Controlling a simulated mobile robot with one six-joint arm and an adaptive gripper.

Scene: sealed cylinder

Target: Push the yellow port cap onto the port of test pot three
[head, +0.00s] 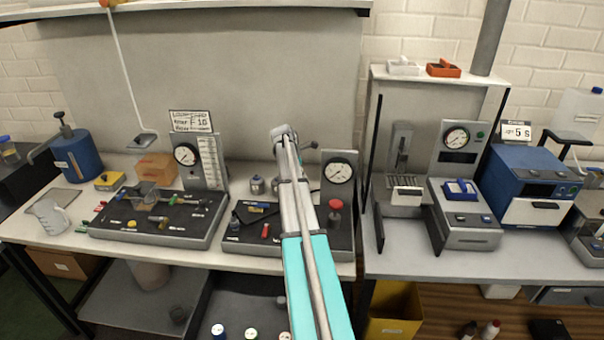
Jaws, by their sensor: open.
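My arm reaches up the middle of the head view, a teal link below and a grey one above, over the right-hand black panel. Its far end is at the wall side of the bench; my gripper cannot be made out there and seems hidden behind the arm. A small yellow spot (132,223) on the left-hand black panel may be the yellow port cap; it is too small to be sure. Small grey pots (257,185) stand behind the right-hand panel, close left of my arm. I cannot tell which is test pot three, and no port is clear.
The left panel (150,238) carries several fittings and a gauge board. The right panel (240,246) has a gauge (339,172) and a red knob (335,205) right of my arm. A jug (50,217) stands far left. The right bench (400,258) has clear room in front.

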